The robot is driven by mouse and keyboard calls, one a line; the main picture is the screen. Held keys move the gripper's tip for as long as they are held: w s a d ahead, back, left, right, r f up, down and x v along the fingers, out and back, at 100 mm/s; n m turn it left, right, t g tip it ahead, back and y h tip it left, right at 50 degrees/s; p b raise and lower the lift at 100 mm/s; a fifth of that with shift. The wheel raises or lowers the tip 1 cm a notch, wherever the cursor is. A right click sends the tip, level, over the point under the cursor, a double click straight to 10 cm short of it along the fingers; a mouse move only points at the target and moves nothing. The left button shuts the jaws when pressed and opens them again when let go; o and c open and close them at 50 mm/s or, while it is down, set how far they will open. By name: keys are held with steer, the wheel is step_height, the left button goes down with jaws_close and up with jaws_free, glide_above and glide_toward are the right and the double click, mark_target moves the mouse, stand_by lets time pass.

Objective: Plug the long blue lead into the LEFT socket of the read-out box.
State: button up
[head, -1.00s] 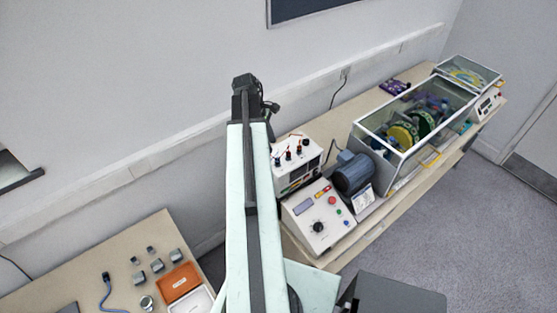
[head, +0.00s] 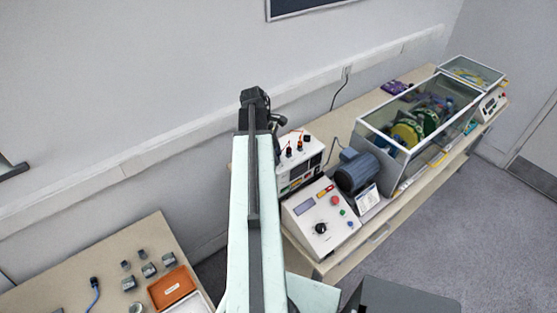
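A blue cable with a dark plug end (head: 94,290) lies on the left table, partly cut off by the bottom edge; I cannot tell whether it is the long blue lead. A white instrument with a small red display (head: 491,104) stands at the far end of the bench and may be the read-out box. Its sockets are too small to make out. My gripper (head: 268,112) is at the far end of my raised arm, left of the bench equipment and apart from the cable. Its fingers are dark and too small to read, and I see nothing clearly held.
The bench holds a white power unit (head: 300,160), a sloped control box (head: 320,217), a blue motor (head: 356,171), a glass-walled case (head: 395,145) and a clear tray (head: 470,70). The left table (head: 105,245) carries small grey blocks and an orange box (head: 171,287).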

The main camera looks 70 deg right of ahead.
jaws_close()
steer(key=shift+d+m, duration=0.2)
steer(key=shift+m, duration=0.6)
steer(key=shift+a+m+y, duration=0.1)
steer(key=shift+m+y, duration=0.5)
steer(key=shift+m, duration=0.6)
steer(key=shift+m, duration=0.7)
steer(key=m+y, duration=0.1)
steer(key=m, duration=0.1)
steer(key=shift+m+t, duration=0.3)
steer(key=shift+o, duration=0.6)
jaws_free()
steer(key=shift+w, duration=0.1)
